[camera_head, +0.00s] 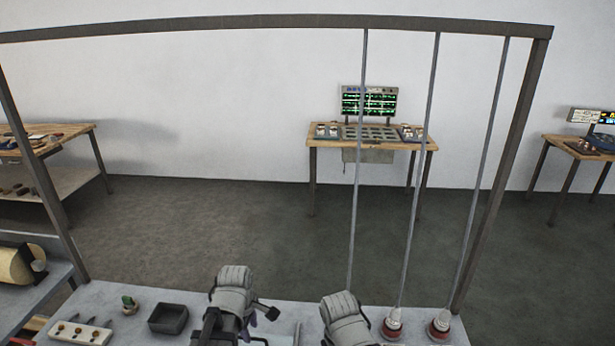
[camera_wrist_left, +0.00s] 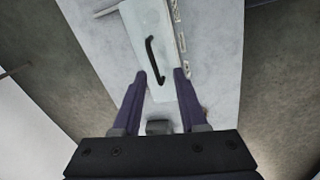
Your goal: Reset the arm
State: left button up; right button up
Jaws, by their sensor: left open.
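My left arm's wrist (camera_head: 230,290) is over the near bench at the bottom centre of the head view; its gripper is mostly hidden there. In the left wrist view my left gripper (camera_wrist_left: 160,75) shows two purple fingers spread apart with nothing between them. A black handle (camera_wrist_left: 150,60) on a pale panel (camera_wrist_left: 165,25) appears beyond the fingertips; I cannot tell whether they touch it. My right arm (camera_head: 345,318) shows at the bottom centre, but its gripper is out of view.
Two red-and-white pieces (camera_head: 393,325) (camera_head: 438,324) stand at right under hanging rods (camera_head: 422,170). A metal frame (camera_head: 280,21) spans overhead.

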pick_arm(q)
jog(key=s+d+f+m+g+b, duration=0.1)
jog(key=s+d+f+m+b, duration=0.1)
jog(key=s+d+m, duration=0.3)
jog(key=s+d+f+m+g+y+b, duration=0.1)
jog(key=s+d+f+m+b, duration=0.2)
jog(key=m, duration=1.1)
jog(key=shift+s+d+f, duration=0.35)
jog(key=shift+s+d, duration=0.85)
jog(key=shift+d, duration=0.8)
